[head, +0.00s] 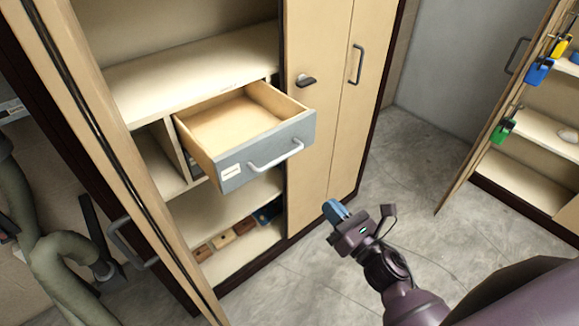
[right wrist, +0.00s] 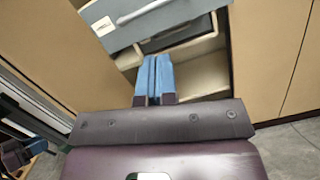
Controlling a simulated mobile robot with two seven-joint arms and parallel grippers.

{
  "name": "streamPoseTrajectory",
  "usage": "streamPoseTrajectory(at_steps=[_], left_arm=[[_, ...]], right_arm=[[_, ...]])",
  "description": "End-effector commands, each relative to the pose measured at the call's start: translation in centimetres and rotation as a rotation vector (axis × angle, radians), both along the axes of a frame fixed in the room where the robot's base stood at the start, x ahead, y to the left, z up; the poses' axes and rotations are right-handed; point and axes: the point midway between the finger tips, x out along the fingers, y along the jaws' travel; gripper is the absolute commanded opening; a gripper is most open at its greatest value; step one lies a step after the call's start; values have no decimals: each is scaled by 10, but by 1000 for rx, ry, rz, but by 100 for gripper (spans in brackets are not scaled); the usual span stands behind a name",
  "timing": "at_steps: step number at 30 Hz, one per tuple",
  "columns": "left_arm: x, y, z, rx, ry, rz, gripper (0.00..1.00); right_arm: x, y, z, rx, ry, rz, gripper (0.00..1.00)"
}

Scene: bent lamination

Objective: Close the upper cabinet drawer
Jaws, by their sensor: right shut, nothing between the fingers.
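The upper cabinet drawer (head: 266,151) is pulled out and looks empty. It has a grey front with a pale bar handle (head: 276,156) and a small white label. The drawer front (right wrist: 125,25) also shows at the top of the right wrist view. A darker drawer front (right wrist: 175,38) shows below it there. My right gripper (head: 334,209) has blue fingers, shut with nothing between them. It is below and to the right of the drawer, apart from it. In the right wrist view the fingers (right wrist: 154,78) point toward the cabinet, below the drawer.
The cabinet's left door (head: 120,170) stands open; its right door (head: 318,90) is beside the drawer. Several small boxes (head: 222,240) lie on the bottom shelf. Another open cabinet (head: 530,170) with hanging padlocks stands at right. The grey floor (head: 410,160) between is clear.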

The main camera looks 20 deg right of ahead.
Motion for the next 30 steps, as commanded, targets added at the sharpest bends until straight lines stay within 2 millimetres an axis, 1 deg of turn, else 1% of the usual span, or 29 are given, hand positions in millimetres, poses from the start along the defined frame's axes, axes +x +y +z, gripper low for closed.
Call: streamPoseTrajectory(at_steps=[1, 4, 8, 11, 14, 24, 30], left_arm=[[1, 0, 1, 0, -2, 0, 43], [1, 0, 1, 0, -3, 0, 43], [1, 0, 2, 0, -3, 0, 43], [1, 0, 4, 0, -4, 0, 43], [1, 0, 8, 0, -5, 0, 43], [-2, 1, 22, -1, -4, 2, 43], [-1, 1, 30, 0, -6, 3, 43]], right_arm=[[-1, 2, 0, -63, -23, 2, 0], [-2, 5, 1, -159, -60, 6, 0], [0, 8, 2, -213, -82, 7, 0], [6, 10, 4, -218, -85, 7, 0], [18, 14, 8, -217, -87, 8, 0], [73, 34, 20, -213, -84, 8, 0], [102, 45, 26, -212, -82, 6, 0]])
